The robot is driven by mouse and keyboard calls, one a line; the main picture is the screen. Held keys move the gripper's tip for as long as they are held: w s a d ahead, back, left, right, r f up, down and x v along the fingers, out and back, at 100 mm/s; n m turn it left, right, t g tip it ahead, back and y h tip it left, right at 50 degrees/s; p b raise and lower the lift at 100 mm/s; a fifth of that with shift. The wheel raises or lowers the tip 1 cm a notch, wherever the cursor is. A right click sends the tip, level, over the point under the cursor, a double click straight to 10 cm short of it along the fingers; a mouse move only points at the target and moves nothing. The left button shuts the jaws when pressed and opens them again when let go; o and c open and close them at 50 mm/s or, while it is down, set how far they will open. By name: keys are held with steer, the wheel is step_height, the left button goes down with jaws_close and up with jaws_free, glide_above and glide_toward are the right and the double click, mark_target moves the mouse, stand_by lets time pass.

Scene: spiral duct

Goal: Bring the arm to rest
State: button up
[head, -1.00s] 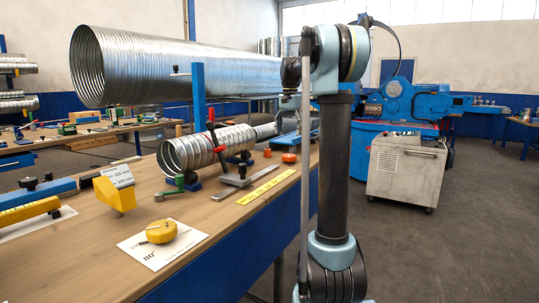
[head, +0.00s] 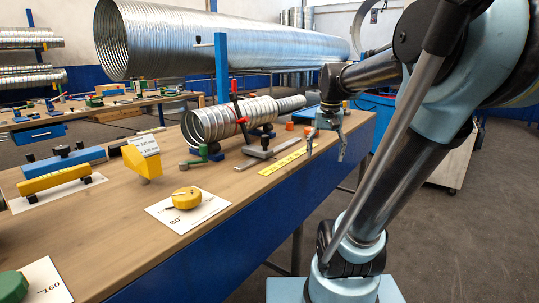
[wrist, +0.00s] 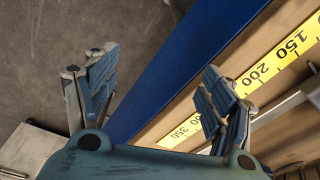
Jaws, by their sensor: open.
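My gripper (head: 326,148) hangs from my arm at the front edge of the workbench (head: 128,232), near its far right end in the head view. Its two fingers are spread apart with nothing between them. In the wrist view my gripper (wrist: 155,95) is also open and empty. The bench's blue side (wrist: 190,65) runs between the fingers there. The right finger lies over the yellow scale strip (wrist: 262,75) in the picture; I cannot tell how far above it.
A short spiral duct (head: 225,120) lies clamped on the bench. A yellow tape measure (head: 187,197) rests on a paper sheet nearer. A grey cabinet (head: 452,158) is partly hidden by my arm. Floor to the right is bare.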

steer(key=s+f+n, duration=0.3)
steer(key=s+f, duration=1.2)
steer(key=f, duration=0.2)
steer(key=shift+s+f+t, duration=0.15)
steer(key=shift+f+t, duration=0.1)
steer(key=shift+t, duration=0.15)
